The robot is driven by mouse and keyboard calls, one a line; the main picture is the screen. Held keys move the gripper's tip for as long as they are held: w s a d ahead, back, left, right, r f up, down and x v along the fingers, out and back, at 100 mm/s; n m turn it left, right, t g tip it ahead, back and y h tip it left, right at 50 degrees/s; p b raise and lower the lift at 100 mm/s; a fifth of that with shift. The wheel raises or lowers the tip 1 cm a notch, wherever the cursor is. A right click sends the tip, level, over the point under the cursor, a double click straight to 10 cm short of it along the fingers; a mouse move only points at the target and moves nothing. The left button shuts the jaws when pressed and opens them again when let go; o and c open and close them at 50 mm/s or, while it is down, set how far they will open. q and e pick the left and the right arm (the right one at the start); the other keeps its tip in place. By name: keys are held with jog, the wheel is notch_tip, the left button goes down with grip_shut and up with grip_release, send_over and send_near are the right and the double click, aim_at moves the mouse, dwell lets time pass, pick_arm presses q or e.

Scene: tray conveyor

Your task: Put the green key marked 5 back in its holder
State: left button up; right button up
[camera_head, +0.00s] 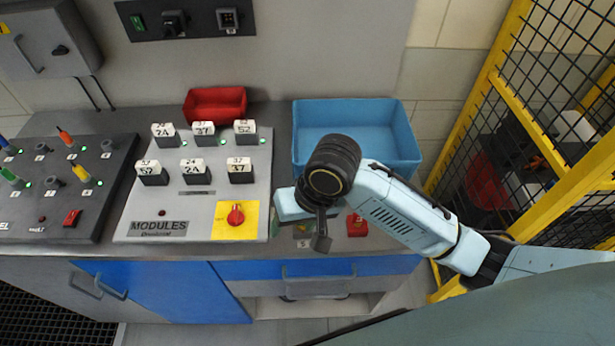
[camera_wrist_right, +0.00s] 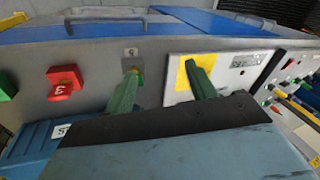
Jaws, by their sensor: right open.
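My right gripper (camera_head: 320,232) hangs over the front edge of the bench, at the key strip. In the wrist view its two dark green-looking fingers (camera_wrist_right: 163,90) are apart, with nothing clearly held between them. A small label (camera_wrist_right: 130,52), which looks like a 5, marks a holder place. A small yellow-green patch (camera_wrist_right: 137,73) shows there beside one fingertip, mostly hidden by it; I cannot tell whether it is the green key. Another green piece (camera_wrist_right: 6,85) is cut by the left edge of the wrist view, its mark unreadable. My left gripper is out of view.
A red key marked 3 (camera_wrist_right: 63,82) also shows in the head view (camera_head: 357,225). The modules panel (camera_head: 200,217) with a red knob (camera_head: 235,215) lies left of my gripper. A blue bin (camera_head: 400,130) stands behind it; a yellow fence (camera_head: 525,120) is at right.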

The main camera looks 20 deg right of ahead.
jog(key=w+d+r+m+g+h, duration=0.1)
jog(key=w+d+r+m+h, duration=0.2)
jog(key=w+d+r, duration=0.15)
jog(key=f, duration=0.8)
jog(key=a+f, duration=0.1)
jog(key=f, duration=0.3)
jog(key=shift+w+f, duration=0.3)
jog(key=shift+w, duration=0.05)
jog(key=shift+c, duration=0.2)
jog(key=c, duration=1.1)
jog(key=shift+r, duration=0.15)
jog(key=shift+s+r+p, duration=0.15)
jog(key=shift+r+p, duration=1.55)
jog(key=shift+p, duration=0.95)
